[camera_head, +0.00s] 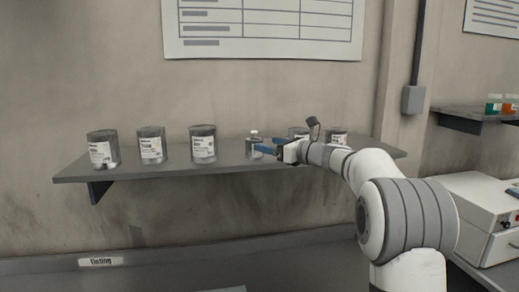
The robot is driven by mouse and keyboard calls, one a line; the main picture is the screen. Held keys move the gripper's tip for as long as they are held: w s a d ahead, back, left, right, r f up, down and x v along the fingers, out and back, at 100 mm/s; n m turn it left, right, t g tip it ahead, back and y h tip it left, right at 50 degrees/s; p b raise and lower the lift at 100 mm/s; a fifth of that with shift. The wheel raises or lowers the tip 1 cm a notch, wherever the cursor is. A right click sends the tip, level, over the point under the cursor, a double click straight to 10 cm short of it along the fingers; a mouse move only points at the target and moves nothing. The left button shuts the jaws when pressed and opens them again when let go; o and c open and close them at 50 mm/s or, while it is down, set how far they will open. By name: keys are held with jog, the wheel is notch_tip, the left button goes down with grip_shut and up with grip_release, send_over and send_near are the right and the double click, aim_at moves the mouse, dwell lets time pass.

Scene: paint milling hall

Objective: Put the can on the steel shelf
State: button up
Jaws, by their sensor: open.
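The steel shelf (230,167) is fixed to the wall. Several grey metal cans with white labels stand upright on it: a left can (103,150), a second can (151,145), a third can (202,143) and a right can (337,137). Another can (299,131) is partly hidden behind my gripper. I cannot tell which can the task means.
A small clear bottle (254,142) stands just left of my fingertips. A bench (150,270) with a label runs below. A white instrument (478,212) and a second shelf (470,118) with small coloured containers are at right. The shelf front is clear at left.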

jog(key=b+v, duration=0.1)
jog(key=v, duration=0.5)
jog(key=s+a+f+n+g+h, duration=0.2)
jog(key=s+f+n, duration=0.15)
jog(key=s, duration=0.35)
jog(key=s+a+f+n+g+h, duration=0.2)
jog(key=s+f+n, duration=0.15)
jog(key=s, duration=0.25)
jog(key=s+d+f+n+g+h, duration=0.1)
jog(key=s+d+f+n+h, duration=0.2)
jog(key=s, duration=0.7)
jog(key=s+d+f+n+g+h, duration=0.1)
jog(key=s+d+f+n+h, duration=0.2)
jog(key=s+f+n, duration=0.5)
jog(key=s+d+f+n+g+h, duration=0.1)
jog(key=s+d+f+n+h, duration=0.3)
jog(key=s, duration=0.8)
notch_tip(320, 180, down, 2)
jog(key=n, duration=0.3)
jog(key=shift+n, duration=0.4)
jog(key=shift+d, duration=0.1)
jog(key=shift+g, duration=0.3)
notch_tip(320, 180, down, 5)
jog(key=b, duration=0.4)
jog(key=shift+w+f+b, duration=0.1)
jog(key=shift+b, duration=0.3)
